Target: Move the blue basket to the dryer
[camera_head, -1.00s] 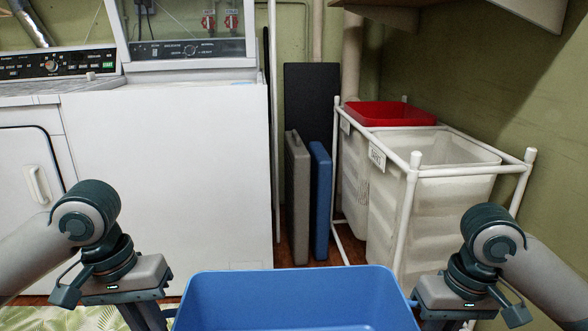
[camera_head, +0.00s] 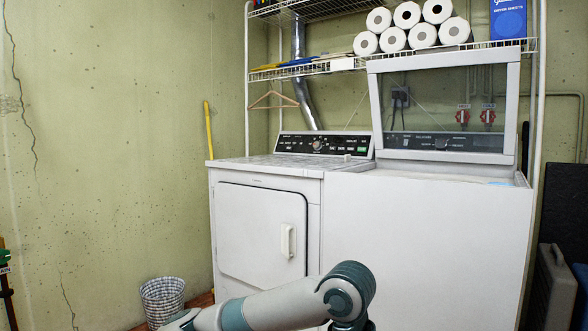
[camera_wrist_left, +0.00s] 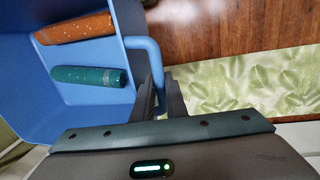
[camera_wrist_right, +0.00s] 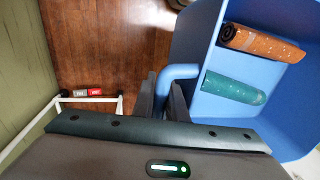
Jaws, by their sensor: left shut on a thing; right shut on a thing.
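The blue basket shows in the left wrist view (camera_wrist_left: 30,95) and the right wrist view (camera_wrist_right: 190,40). It is out of the head view. An orange roll (camera_wrist_left: 75,27) and a teal roll (camera_wrist_left: 90,76) lie inside it. My left gripper (camera_wrist_left: 160,95) is shut on one basket handle (camera_wrist_left: 150,55). My right gripper (camera_wrist_right: 161,95) is shut on the opposite handle (camera_wrist_right: 183,72). The white dryer (camera_head: 262,232), with a closed front door and a black control panel, stands left of centre in the head view. My left arm crosses in front of its lower right part.
A white washer (camera_head: 425,250) with its lid raised stands right of the dryer. A small woven bin (camera_head: 163,300) is on the floor to the left. A patterned green rug (camera_wrist_left: 245,85) lies on wood floor. A white pipe frame (camera_wrist_right: 30,130) is close beside my right gripper.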

